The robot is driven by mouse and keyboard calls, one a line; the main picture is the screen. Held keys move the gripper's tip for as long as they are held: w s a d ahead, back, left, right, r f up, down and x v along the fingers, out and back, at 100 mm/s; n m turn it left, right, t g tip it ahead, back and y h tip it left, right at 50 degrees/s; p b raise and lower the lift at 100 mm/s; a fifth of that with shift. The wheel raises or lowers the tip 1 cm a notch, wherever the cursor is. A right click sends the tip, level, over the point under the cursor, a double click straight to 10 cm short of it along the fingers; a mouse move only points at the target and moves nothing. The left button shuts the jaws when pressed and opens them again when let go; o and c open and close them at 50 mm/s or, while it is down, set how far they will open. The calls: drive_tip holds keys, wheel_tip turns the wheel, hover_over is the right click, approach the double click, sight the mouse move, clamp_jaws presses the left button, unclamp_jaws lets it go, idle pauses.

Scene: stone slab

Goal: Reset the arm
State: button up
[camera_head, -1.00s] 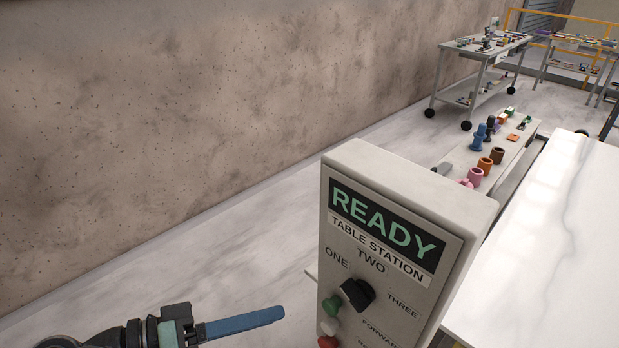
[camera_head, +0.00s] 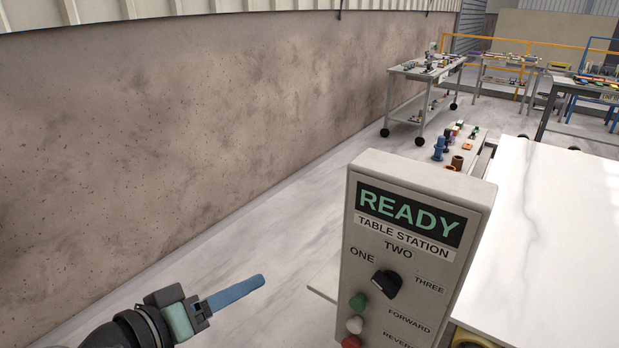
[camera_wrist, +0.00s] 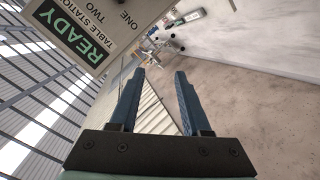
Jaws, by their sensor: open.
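My gripper (camera_head: 236,292) is at the lower left of the head view, left of the control box and apart from it. Its blue fingers point right and slightly up. In the wrist view my gripper (camera_wrist: 155,80) shows two blue fingers spread apart with nothing between them. The wrist view is turned, with the control box (camera_wrist: 85,30) at the upper left.
The grey control box (camera_head: 420,190) reads READY, TABLE STATION, with a black knob (camera_head: 386,284) and green, white and red buttons. A white stone slab (camera_head: 550,230) lies to its right. A concrete wall (camera_head: 200,130) runs along the left. A cart (camera_head: 425,80) stands farther back.

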drive_tip(key=w+d+r+m+t+y, duration=0.1)
drive_tip(key=d+r+t+y, duration=0.2)
drive_tip(key=r, duration=0.8)
drive_tip(key=w+d+r+t+y, duration=0.25)
drive_tip(key=r+t, duration=0.25)
drive_tip(key=r, duration=0.6)
drive_tip(key=s+d+r+t+y, duration=0.2)
drive_tip(key=s+d+r+t, duration=0.2)
drive_tip(key=s+r+t, duration=0.4)
drive_tip(key=s+r, duration=0.5)
drive_tip(key=r, duration=0.3)
drive_tip(key=shift+s+d+r+m+y, duration=0.2)
drive_tip(key=shift+s+r+m+y, duration=0.15)
drive_tip(key=shift+r+m, duration=0.05)
